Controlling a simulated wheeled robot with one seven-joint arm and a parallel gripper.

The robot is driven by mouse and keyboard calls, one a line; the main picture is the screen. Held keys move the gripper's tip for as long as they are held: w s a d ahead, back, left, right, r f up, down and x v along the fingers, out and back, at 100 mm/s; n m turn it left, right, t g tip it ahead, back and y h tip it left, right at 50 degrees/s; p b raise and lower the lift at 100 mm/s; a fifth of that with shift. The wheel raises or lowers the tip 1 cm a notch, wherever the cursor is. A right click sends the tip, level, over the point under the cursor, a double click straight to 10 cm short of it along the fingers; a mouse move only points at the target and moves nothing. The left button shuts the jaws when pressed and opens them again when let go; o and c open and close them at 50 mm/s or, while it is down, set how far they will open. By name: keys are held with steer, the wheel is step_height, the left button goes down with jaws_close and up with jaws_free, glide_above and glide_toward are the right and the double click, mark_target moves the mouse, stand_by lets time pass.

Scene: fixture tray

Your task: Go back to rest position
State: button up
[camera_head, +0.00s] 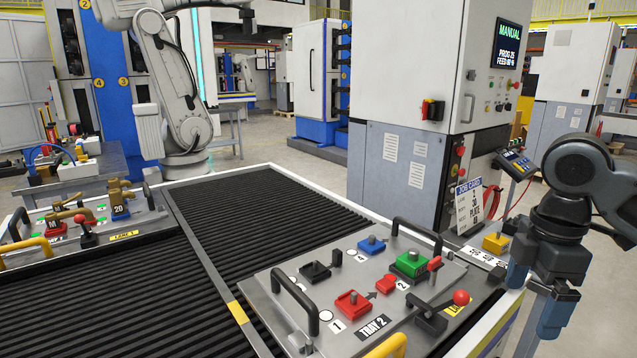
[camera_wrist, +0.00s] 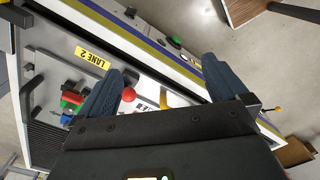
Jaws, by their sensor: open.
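My gripper (camera_head: 537,296) hangs at the right of the head view, past the right edge of the tray 2 plate (camera_head: 345,262). Its two blue fingers are apart with nothing between them. In the wrist view my gripper (camera_wrist: 163,80) also shows open and empty, over the table's edge strip. On the plate, the red block (camera_head: 352,304), blue block (camera_head: 371,244), green block (camera_head: 411,264) and black block (camera_head: 315,271) stand clear of my gripper. A lever with a red ball (camera_head: 461,298) is at the plate's right side.
Black handles (camera_head: 295,300) rise from the plate. A grey machine cabinet (camera_head: 430,110) stands behind.

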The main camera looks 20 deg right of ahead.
steer(key=w+a+m+t+y, duration=0.3)
steer(key=a+t, duration=0.1)
steer(key=a, duration=0.6)
steer(key=w+a+m+t+y, duration=0.2)
steer(key=w+a+t+y, duration=0.15)
steer(key=a, duration=0.75)
steer(key=w+a+m+t+y, duration=0.25)
steer(key=a+t, duration=0.25)
steer(key=a, duration=0.5)
steer(key=s+d+f+m+t+h, duration=0.1)
steer(key=s+f+m+h, duration=0.4)
steer(key=s, duration=0.5)
steer(key=s+d+f+m+t+h, duration=0.1)
steer(key=s+f+m+t+h, duration=0.2)
steer(key=s+f, duration=0.6)
steer(key=s+d+r, duration=0.1)
steer(key=s+d, duration=0.1)
steer(key=s, duration=0.5)
steer(key=s+d+r+n+g, duration=0.1)
steer(key=s+d+r, duration=0.1)
steer(key=s, duration=0.5)
steer(key=s+d+r+n+h, duration=0.1)
steer(key=s+d+r, duration=0.1)
steer(key=s+d, duration=0.2)
steer(key=s, duration=0.3)
steer(key=shift+r+g, duration=0.25)
steer(key=shift+g, duration=0.1)
steer(key=shift+n, duration=0.25)
